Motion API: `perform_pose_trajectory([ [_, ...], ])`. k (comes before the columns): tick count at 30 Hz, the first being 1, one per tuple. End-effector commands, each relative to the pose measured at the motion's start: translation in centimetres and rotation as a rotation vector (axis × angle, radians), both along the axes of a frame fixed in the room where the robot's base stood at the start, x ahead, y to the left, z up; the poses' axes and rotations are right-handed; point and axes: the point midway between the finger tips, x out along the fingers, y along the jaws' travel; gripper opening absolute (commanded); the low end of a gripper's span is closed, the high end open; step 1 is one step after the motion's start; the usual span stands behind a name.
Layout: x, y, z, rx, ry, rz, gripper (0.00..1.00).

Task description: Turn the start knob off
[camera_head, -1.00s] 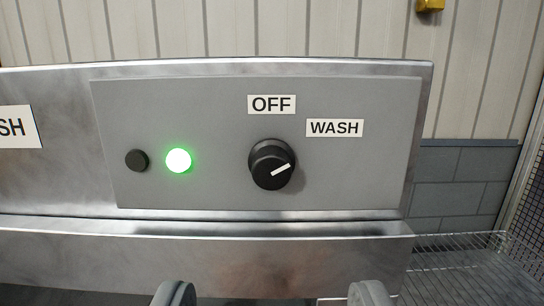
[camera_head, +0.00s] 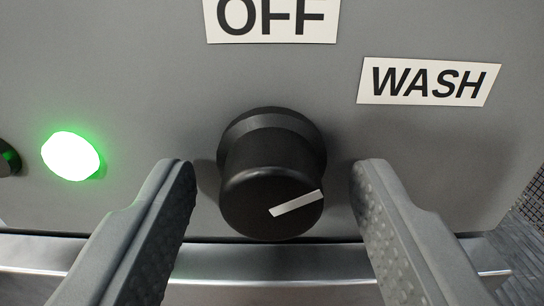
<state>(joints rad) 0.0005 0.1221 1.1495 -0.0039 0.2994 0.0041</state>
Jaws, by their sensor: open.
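The start knob (camera_head: 270,172) is a black round knob on a grey panel, in the middle of the view. Its white mark slants up to the right, toward the WASH label (camera_head: 428,81). The OFF label (camera_head: 271,18) is above the knob, cut by the top edge. My gripper (camera_head: 272,168) is open, with one finger to the left of the knob and one to the right. A gap shows between each finger and the knob, and neither finger appears to touch it.
A lit green lamp (camera_head: 70,156) is on the panel left of the left finger. A dark button (camera_head: 8,158) sits at the left edge. A metal ledge (camera_head: 275,262) runs below the panel. Wire mesh shows at the far right.

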Motion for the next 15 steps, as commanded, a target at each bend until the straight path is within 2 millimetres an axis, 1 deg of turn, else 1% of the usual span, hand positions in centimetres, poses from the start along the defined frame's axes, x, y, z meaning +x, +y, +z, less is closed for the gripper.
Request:
perform_pose_trajectory([
  [3,0.32,0.00,0.01,0.000,0.000,0.000,0.52],
  [10,0.34,0.00,0.02,0.000,0.000,0.000,0.52],
  [11,0.35,0.00,0.02,0.000,0.000,0.000,0.50],
  [15,0.34,0.00,0.02,0.000,0.000,0.000,0.23],
])
